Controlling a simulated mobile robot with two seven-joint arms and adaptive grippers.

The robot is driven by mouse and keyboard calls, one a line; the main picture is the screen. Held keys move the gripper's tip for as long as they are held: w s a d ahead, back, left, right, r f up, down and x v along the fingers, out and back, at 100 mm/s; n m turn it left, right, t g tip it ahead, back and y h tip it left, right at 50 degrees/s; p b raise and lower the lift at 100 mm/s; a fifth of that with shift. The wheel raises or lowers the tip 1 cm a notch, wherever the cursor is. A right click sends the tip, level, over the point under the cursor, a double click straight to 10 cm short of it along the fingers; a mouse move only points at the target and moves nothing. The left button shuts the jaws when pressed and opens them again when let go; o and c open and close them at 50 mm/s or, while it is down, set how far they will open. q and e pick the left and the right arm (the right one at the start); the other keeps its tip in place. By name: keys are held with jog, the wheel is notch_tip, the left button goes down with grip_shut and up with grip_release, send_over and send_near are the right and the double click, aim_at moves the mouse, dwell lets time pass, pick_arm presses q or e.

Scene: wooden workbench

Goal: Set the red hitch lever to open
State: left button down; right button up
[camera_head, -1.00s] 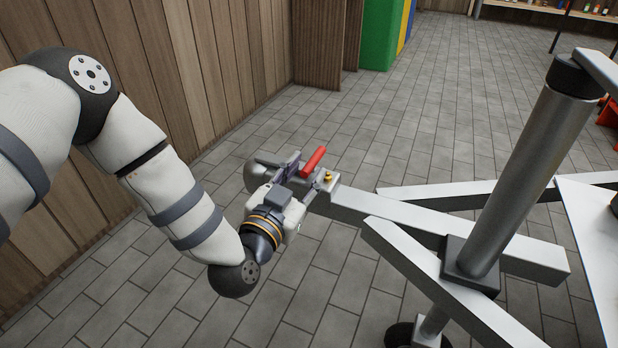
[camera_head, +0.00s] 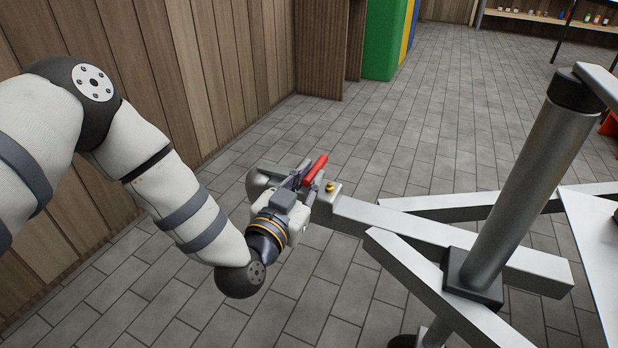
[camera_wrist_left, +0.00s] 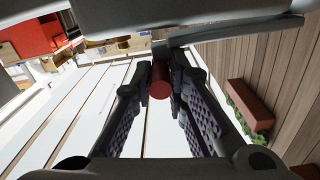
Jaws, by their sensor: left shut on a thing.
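The red hitch lever (camera_head: 315,169) sits on top of the grey hitch coupler (camera_head: 268,178) at the end of the trailer's metal drawbar. It slants up and to the right in the head view. My left gripper (camera_head: 299,182) is at the coupler, shut on the lever. In the left wrist view the lever's round red end (camera_wrist_left: 160,82) shows between the two fingertips (camera_wrist_left: 161,80). The fingers and wrist hide the lower part of the lever. My right gripper is in neither view.
The drawbar (camera_head: 400,227) runs right to a thick metal jack post (camera_head: 525,195) with angled frame beams (camera_head: 430,275). A brass-coloured knob (camera_head: 330,187) stands beside the lever. A wooden wall (camera_head: 200,80) is at the left. Tiled floor (camera_head: 440,120) is clear behind.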

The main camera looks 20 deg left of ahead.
pick_arm(q)
jog(key=shift+a+r+n+p, duration=0.1)
jog(key=shift+r+n+p, duration=0.25)
jog(key=shift+r, duration=0.3)
jog(key=a+r+n+p, duration=0.7)
jog(key=r+n+p, duration=0.1)
jog(key=p, duration=0.1)
jog(key=shift+w+a+r, duration=0.15)
jog(key=shift+a, duration=0.15)
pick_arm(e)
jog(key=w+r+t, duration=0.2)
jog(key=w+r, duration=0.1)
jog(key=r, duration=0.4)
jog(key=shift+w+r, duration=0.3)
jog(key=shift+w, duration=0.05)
pick_arm(q)
jog(key=shift+a+n, duration=0.1)
jog(key=shift+n, duration=0.15)
jog(key=c, duration=1.6)
grip_release()
jog(key=shift+r, duration=0.1)
jog(key=shift+o, duration=0.2)
jog(key=shift+a, duration=0.15)
